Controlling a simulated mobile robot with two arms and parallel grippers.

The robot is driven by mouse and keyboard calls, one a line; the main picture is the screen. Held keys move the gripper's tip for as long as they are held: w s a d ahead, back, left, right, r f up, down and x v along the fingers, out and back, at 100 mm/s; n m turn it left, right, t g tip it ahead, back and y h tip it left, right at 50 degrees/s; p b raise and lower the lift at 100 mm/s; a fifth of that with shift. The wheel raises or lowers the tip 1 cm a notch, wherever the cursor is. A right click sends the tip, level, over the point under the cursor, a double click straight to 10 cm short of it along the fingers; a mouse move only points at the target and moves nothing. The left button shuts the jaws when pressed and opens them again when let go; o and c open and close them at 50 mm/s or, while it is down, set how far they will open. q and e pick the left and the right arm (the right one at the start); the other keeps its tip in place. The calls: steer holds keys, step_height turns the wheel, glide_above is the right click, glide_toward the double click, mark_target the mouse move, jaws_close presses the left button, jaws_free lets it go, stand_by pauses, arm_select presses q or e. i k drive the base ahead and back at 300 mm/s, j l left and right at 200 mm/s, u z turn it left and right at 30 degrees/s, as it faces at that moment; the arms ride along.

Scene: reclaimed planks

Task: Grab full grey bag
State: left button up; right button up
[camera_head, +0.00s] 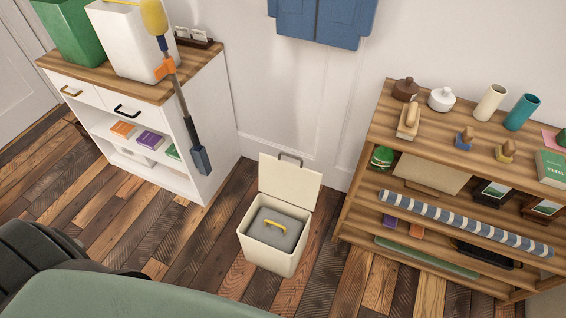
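The grey bag (277,236) sits inside a cream bin (268,258) on the floor in the middle of the head view. The bag's rounded grey top fills most of the bin's opening, and a yellow handle (268,221) stands up from it. The bin's lid (291,182) is open and tilted back toward the wall, with a dark handle at its top edge. The lower part of the bag is hidden by the bin walls. Neither of my grippers shows in this view.
A white cabinet (208,112) stands left, with a green bin (69,27) and a white bin (123,45) on top. A long yellow-headed tool (185,105) shows before it. A wooden shelf (366,150) with several items stands right. Plank floor surrounds the cream bin.

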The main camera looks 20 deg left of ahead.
mark_target(282, 232)
steer(key=u, duration=0.8)
